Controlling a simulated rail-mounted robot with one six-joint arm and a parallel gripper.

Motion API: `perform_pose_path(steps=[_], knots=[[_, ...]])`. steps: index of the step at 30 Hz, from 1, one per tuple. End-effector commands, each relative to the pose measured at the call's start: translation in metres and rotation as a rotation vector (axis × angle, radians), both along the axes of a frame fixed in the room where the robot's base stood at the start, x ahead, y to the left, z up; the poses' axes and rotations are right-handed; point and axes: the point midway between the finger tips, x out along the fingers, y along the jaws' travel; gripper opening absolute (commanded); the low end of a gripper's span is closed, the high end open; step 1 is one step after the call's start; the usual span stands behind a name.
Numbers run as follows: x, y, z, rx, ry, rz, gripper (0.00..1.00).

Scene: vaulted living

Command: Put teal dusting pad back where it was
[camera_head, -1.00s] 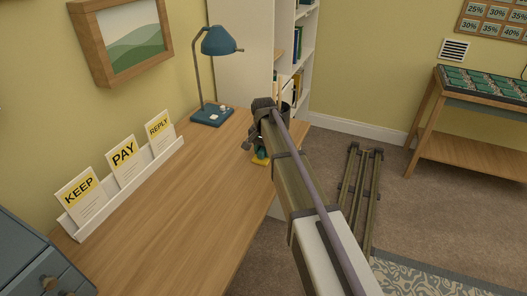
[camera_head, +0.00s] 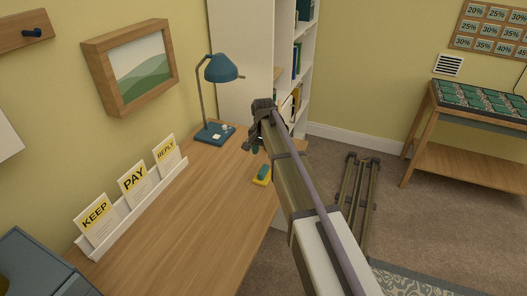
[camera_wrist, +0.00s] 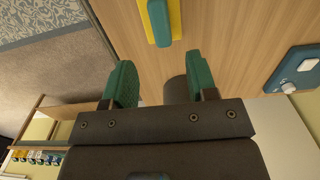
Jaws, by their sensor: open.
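The teal dusting pad (camera_head: 263,171) lies on a yellow base (camera_head: 259,182) near the right edge of the wooden desk. In the wrist view, the pad (camera_wrist: 159,22) and the yellow strip (camera_wrist: 175,20) beside and under it show at the top edge, partly cut off. My gripper (camera_wrist: 160,82) is open with its teal-faced fingers apart. Nothing is between them, and the pad lies beyond the fingertips. In the head view my gripper (camera_head: 256,146) is above the desk, just behind the pad, and my arm partly hides it.
A blue lamp (camera_head: 216,133) stands at the desk's back, beyond my gripper. A white letter rack (camera_head: 133,212) with KEEP, PAY and REPLY cards runs along the wall. A bookshelf (camera_head: 240,45) stands behind. The middle of the desk (camera_head: 190,220) is clear.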

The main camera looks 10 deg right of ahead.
Motion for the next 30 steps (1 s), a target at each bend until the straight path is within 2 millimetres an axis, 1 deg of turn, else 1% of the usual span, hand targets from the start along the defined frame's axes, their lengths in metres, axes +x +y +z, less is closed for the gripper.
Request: perform_pose_path(steps=[1, 2, 4, 7, 8, 9, 10, 11, 12, 14, 15, 18, 19, 21, 22, 28, 29, 30], knots=[[0.0, 0.0, 0.018, 0.0, 0.0, 0.0, 0.53], [0.0, 0.0, 0.021, 0.0, 0.0, 0.0, 0.53], [0.0, 0.0, 0.023, 0.0, 0.0, 0.0, 0.53], [-0.001, 0.0, 0.021, 0.0, 0.0, 0.002, 0.53], [-0.006, 0.0, 0.02, 0.0, 0.0, 0.008, 0.53], [-0.021, 0.0, 0.02, 0.0, 0.0, 0.03, 0.53], [-0.039, 0.0, 0.02, 0.0, 0.0, 0.057, 0.53], [-0.062, 0.0, 0.02, 0.0, 0.001, 0.095, 0.53], [-0.099, 0.0, 0.02, 0.0, 0.001, 0.159, 0.53], [-0.16, 0.0, 0.02, 0.0, 0.001, 0.275, 0.53], [-0.198, 0.0, 0.02, 0.0, 0.001, 0.352, 0.53], [-0.271, -0.001, 0.02, 0.0, 0.001, 0.514, 0.53], [-0.284, 0.0, 0.02, 0.0, 0.001, 0.548, 0.53], [-0.3, -0.001, 0.02, 0.0, 0.001, 0.599, 0.53], [-0.302, -0.001, 0.02, 0.0, 0.001, 0.608, 0.53], [-0.297, -0.001, 0.02, 0.0, 0.001, 0.613, 0.53], [-0.297, -0.001, 0.022, 0.0, 0.001, 0.612, 0.53], [-0.297, -0.001, 0.031, 0.0, 0.001, 0.612, 0.53]])
